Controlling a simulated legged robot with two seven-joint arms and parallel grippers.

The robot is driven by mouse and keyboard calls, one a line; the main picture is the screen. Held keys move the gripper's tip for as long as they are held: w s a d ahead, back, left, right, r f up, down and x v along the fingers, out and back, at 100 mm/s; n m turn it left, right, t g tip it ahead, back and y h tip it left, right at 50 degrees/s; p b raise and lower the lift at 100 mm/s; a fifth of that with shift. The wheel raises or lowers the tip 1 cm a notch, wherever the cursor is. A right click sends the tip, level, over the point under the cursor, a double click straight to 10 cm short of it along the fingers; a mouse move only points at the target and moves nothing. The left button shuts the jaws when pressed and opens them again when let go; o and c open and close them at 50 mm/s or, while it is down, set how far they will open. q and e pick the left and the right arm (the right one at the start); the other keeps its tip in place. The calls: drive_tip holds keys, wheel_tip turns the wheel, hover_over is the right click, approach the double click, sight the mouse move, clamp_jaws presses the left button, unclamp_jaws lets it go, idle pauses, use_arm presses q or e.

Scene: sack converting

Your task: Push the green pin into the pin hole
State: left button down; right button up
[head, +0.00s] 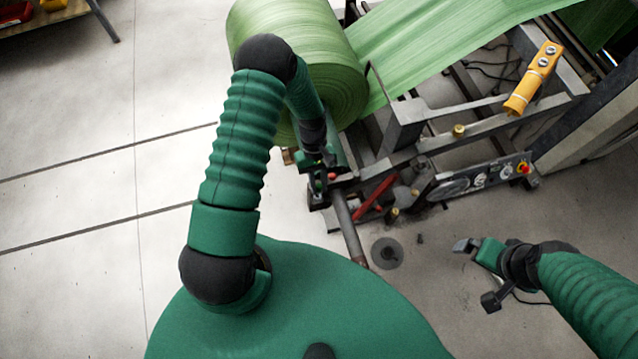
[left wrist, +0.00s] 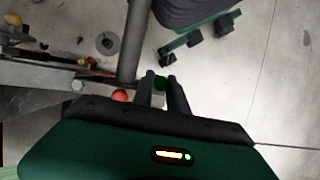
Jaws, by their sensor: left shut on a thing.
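The green pin (left wrist: 160,83) shows in the left wrist view as a small dark green knob between the two fingers of my left gripper (left wrist: 161,92). The gripper is shut on it. In the head view my left gripper (head: 322,180) is at the end of the grey shaft, beside the machine frame, and mostly covers the pin. The pin hole is hidden behind the gripper and the fingers, so I cannot tell how deep the pin sits. My right gripper (head: 467,246) hangs over the floor at the right, away from the pin; its jaws are too small to read.
A red ball knob (left wrist: 121,96) is close beside the left fingers. The grey shaft (head: 349,228) runs from there towards my base. The large green roll (head: 300,55) stands just behind my left arm. A yellow control handle (head: 533,78) is on the frame.

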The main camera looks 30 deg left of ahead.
use_arm(q)
drive_tip(key=shift+a, duration=0.15)
drive_tip(key=shift+f+b, duration=0.7)
drive_tip(key=shift+f, duration=0.4)
idle(0.3)
drive_tip(key=c, duration=1.6)
unclamp_jaws()
drive_tip(key=o, duration=0.5)
drive_tip(key=shift+r, duration=0.2)
